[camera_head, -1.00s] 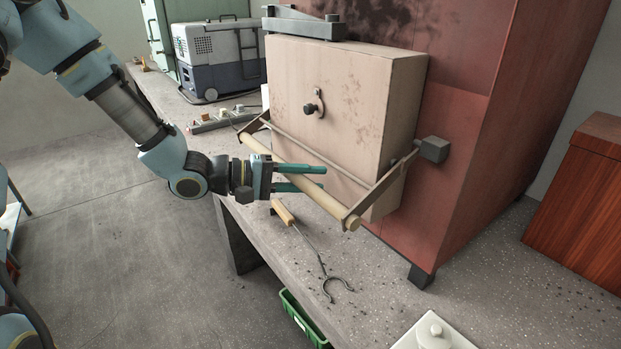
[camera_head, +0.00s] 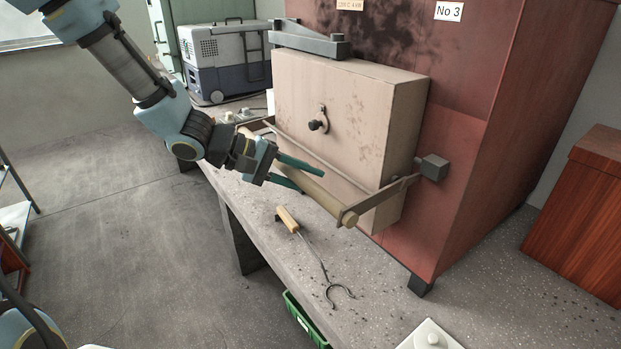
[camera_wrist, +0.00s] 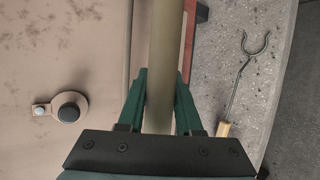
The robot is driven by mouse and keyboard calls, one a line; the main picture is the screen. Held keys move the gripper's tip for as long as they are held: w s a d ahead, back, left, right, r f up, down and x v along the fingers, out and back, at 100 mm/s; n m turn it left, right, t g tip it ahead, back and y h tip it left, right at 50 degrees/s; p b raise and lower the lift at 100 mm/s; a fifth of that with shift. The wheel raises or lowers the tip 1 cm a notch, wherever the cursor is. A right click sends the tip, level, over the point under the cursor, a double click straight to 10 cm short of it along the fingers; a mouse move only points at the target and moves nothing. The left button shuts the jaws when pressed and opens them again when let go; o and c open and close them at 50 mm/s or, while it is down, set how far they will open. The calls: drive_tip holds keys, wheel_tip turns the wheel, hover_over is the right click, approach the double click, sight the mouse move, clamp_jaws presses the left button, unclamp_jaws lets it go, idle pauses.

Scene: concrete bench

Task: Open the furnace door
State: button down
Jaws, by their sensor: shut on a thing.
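The furnace (camera_head: 465,130) is a tall dark-red box. Its thick beige door (camera_head: 365,100) covers the front and shows no visible gap. A pale round handle bar (camera_head: 325,203) runs across the lower front of the door on two side arms. My gripper (camera_head: 312,180) is shut around this bar, one finger on each side. The wrist view shows the bar (camera_wrist: 165,45) between the green fingers (camera_wrist: 162,90). A dark knob (camera_head: 318,125) sits on the door face; the wrist view shows it at left (camera_wrist: 70,108). The bar's far end is partly hidden by my arm.
A fork-ended tool with a wooden handle (camera_head: 288,219) lies on the concrete bench (camera_head: 265,240) below the bar. A grey cooler box (camera_head: 222,65) stands behind at left. A green crate (camera_head: 303,322) is under the bench edge. A wooden cabinet (camera_head: 580,205) stands at right.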

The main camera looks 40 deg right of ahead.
drive_tip(key=shift+r, duration=0.2)
idle(0.3)
drive_tip(key=w+a+m+g+y+p, duration=0.2)
drive_tip(key=w+a+m+g+p, duration=0.1)
drive_tip(key=w+a, duration=0.5)
drive_tip(key=a, duration=0.3)
drive_tip(key=shift+w+a+m+y, duration=0.15)
drive_tip(key=shift+w+m+y, duration=0.15)
drive_tip(key=shift+w+m, duration=0.1)
drive_tip(key=shift+s, duration=0.1)
